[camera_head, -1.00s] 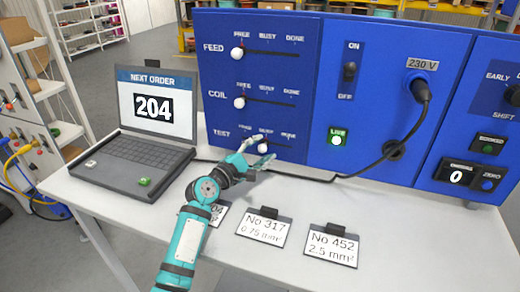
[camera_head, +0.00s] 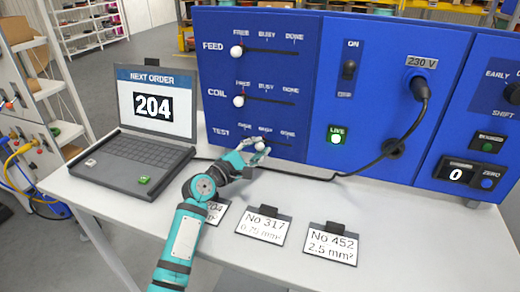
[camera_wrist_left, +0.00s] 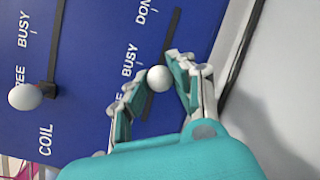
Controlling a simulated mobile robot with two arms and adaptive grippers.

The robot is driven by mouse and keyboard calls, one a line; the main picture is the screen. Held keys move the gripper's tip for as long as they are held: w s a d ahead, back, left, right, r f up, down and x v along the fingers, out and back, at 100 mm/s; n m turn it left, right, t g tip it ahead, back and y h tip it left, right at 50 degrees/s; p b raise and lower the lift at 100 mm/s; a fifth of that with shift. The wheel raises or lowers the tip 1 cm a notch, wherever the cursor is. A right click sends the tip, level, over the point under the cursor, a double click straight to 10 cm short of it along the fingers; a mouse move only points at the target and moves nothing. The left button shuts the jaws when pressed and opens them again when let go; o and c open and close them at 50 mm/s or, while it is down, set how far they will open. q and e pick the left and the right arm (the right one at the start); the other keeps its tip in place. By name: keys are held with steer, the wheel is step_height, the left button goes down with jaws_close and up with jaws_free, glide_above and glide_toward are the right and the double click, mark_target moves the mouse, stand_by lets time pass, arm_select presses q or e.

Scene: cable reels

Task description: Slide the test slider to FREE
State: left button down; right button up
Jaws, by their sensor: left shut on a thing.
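The blue panel (camera_head: 262,60) has three sliders. The white knob of the TEST slider (camera_head: 260,146) is at about the BUSY mark on its slot. My left gripper (camera_head: 258,149) is shut on this knob. In the left wrist view my left gripper (camera_wrist_left: 158,84) has one finger on each side of the white TEST knob (camera_wrist_left: 159,78). The FREE label of TEST is partly hidden behind a finger there. My right gripper is not in view.
The FEED knob (camera_head: 237,51) and the COIL knob (camera_head: 239,101) sit at FREE. A laptop (camera_head: 150,117) showing 204 stands left. A black cable (camera_head: 385,155) hangs from the 230 V socket to the table. Cards, such as No 317 (camera_head: 263,228), lie in front.

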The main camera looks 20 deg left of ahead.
arm_select(q)
steer(key=a, duration=0.3)
steer(key=a+b, duration=0.1)
steer(key=a, duration=0.2)
steer(key=shift+w+a+f, duration=0.15)
steer(key=c, duration=1.5)
jaws_free()
steer(key=shift+c, duration=0.2)
steer(key=o, duration=0.5)
steer(key=shift+a, duration=0.15)
